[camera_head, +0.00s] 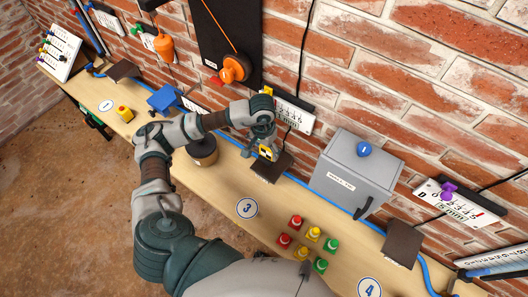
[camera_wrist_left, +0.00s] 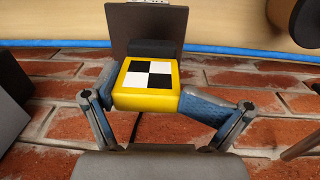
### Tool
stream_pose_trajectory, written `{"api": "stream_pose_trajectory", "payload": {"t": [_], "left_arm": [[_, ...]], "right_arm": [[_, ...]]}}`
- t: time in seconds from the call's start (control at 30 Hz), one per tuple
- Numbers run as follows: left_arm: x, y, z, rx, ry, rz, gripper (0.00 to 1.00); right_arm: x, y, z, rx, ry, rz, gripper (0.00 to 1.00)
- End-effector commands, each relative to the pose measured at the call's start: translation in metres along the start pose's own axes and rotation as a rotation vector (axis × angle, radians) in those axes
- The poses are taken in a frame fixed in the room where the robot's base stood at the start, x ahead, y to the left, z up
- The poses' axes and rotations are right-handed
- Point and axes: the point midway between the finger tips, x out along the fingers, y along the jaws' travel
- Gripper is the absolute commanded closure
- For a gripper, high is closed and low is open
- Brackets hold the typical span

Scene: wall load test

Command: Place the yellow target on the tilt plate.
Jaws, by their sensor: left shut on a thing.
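My left gripper (camera_head: 266,146) is shut on the yellow target (camera_head: 266,154). In the left wrist view, the target (camera_wrist_left: 147,84) is a yellow block with a black-and-white checker face, held between the two blue-padded fingers (camera_wrist_left: 145,92). A dark brown plate, apparently the tilt plate (camera_head: 268,169), lies on the bench just below the target in the head view. It also shows beyond the target in the left wrist view (camera_wrist_left: 148,22). I cannot tell whether target and plate touch. My right gripper is not in view.
A grey box (camera_head: 358,172) with a blue knob stands right of the plate. A brown cylinder (camera_head: 202,152) stands to the left. Several coloured buttons (camera_head: 313,234) sit nearer. A blue hose (camera_head: 318,197) runs along the bench by the brick wall. Another brown plate (camera_head: 402,243) lies farther right.

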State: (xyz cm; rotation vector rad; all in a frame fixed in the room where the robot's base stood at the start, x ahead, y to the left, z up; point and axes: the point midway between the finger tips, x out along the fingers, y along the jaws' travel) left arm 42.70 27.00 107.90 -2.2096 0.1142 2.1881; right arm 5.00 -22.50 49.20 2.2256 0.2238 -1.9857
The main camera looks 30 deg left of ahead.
Motion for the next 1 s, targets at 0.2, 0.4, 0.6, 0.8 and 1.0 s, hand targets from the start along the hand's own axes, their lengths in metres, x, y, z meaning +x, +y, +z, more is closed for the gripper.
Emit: {"api": "stream_pose_trajectory", "payload": {"t": [0.2,0.4,0.6,0.8,1.0], "left_arm": [[0.022,0.003,0.000,0.001,-0.005,0.000,0.60],[0.036,-0.002,-0.001,0.002,0.001,0.003,0.60],[0.039,-0.003,-0.001,0.002,0.000,0.004,0.60],[0.038,-0.002,0.000,0.001,-0.003,0.003,0.00],[0.025,-0.001,-0.002,0.001,0.000,0.001,0.00]], "right_arm": [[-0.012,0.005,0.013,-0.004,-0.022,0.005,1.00],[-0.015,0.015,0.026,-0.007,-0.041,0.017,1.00],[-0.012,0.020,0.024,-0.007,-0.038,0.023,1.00],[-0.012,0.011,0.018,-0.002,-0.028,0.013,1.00],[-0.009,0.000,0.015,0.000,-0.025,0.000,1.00]]}}
